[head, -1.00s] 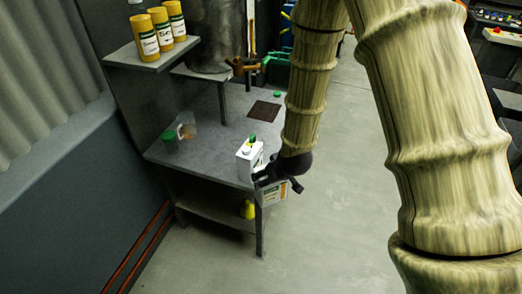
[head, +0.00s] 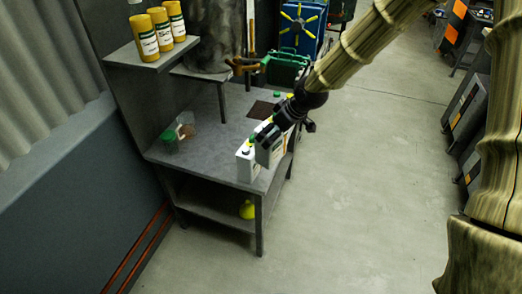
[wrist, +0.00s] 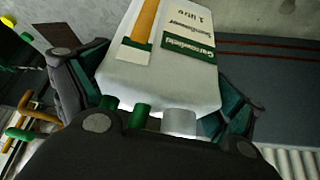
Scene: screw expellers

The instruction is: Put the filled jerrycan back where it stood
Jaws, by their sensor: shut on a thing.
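My gripper (head: 285,132) is shut on a white jerrycan (head: 267,156) with a green label and an amber strip. In the wrist view the held jerrycan (wrist: 165,85) sits between the two fingers, its lettering upside down in the picture. In the head view it is upright at the right edge of the grey bench (head: 215,166), partly hidden by my gripper. I cannot tell whether its base touches the bench top. Another white jerrycan (head: 244,167) with a green cap stands just left of it; I cannot tell whether they touch.
A green-lidded jar (head: 169,145) and a clear container (head: 187,130) are at the bench's left. A dark square plate (head: 261,110) lies behind the jerrycans, near a brass tap (head: 240,66). A yellow item (head: 247,210) is on the lower shelf. Floor to the right is clear.

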